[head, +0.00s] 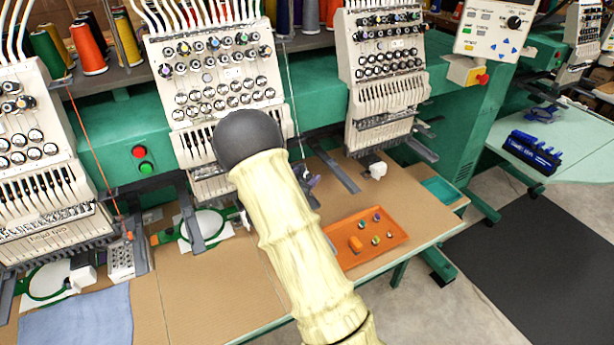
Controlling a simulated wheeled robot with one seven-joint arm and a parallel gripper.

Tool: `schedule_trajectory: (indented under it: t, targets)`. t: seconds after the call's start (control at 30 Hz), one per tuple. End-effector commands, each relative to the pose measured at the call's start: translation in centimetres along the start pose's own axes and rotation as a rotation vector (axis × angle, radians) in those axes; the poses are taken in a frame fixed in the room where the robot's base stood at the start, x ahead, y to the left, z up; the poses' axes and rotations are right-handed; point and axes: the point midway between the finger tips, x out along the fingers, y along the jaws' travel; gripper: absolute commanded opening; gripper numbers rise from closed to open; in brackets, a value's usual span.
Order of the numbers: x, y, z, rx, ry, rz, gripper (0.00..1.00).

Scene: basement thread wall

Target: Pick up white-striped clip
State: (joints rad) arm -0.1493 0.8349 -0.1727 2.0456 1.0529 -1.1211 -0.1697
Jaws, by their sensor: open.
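My cream arm link (295,245) with its black rounded end (248,138) crosses the middle of the head view and covers part of the workbench. I cannot pick out a white-striped clip for certain. A small dark and purplish shape (311,182) shows just right of my arm on the bench, too small to identify. An orange tray (345,262) lies right of my arm, holding an orange block (355,244) and several small round things (376,240).
Green embroidery machines with white heads (385,65) line the back. The tan workbench (200,290) has a blue cloth (75,318) at left and green hoops (203,226). A white lump (378,170) sits behind the tray. A dark blue object (532,152) is on the far right table.

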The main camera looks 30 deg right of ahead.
Motion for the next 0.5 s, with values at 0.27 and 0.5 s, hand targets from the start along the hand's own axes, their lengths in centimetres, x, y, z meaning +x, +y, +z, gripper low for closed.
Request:
schedule_trajectory:
  t: [0.27, 0.5]
  targets:
    - [-0.03, -0.01, -0.01, 0.0, 0.0, 0.0, 0.11]
    - [-0.03, -0.01, -0.01, 0.0, 0.0, 0.0, 0.03]
